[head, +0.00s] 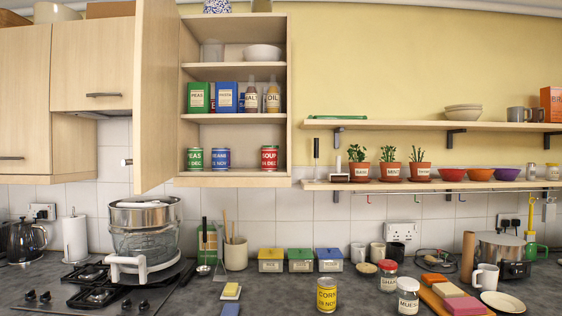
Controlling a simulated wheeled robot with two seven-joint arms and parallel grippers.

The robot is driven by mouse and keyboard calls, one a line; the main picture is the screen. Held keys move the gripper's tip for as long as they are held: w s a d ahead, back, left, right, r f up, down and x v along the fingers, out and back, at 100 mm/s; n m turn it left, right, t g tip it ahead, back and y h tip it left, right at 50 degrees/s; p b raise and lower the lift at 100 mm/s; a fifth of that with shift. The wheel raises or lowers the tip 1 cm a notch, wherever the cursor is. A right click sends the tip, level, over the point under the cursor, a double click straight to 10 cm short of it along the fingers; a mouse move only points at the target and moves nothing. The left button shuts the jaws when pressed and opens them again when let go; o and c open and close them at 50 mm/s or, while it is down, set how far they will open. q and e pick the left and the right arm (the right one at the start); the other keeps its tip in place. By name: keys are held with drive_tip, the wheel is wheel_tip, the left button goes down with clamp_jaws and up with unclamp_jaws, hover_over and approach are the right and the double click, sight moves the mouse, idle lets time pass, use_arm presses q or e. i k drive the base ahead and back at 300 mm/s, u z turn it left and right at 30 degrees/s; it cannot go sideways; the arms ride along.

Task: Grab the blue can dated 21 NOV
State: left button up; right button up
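A blue can (221,159) with a white label stands upright on the bottom shelf of the open wall cabinet. Its lower print shows NOV; the day looks like 21 but is too small to be certain. A green PEAS can (194,159), its date ending in DEC, stands close to its left. A red can (269,158), also marked DEC, stands further right on the same shelf. A yellow CORN can (327,295) marked NOV stands on the worktop. Neither of my grippers is in view.
The open cabinet door (155,100) stands out left of the cans. The middle shelf (240,118) above holds boxes and bottles. Yellow, green and blue-lidded boxes (301,260) and jars stand on the worktop below. A large glass cooker (145,235) stands by the hob.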

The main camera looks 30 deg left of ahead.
sight(219, 156)
drive_tip(key=z, duration=0.35)
drive_tip(key=i, duration=0.9)
drive_tip(key=u, duration=0.55)
drive_tip(key=i, duration=0.75)
drive_tip(key=u, duration=0.65)
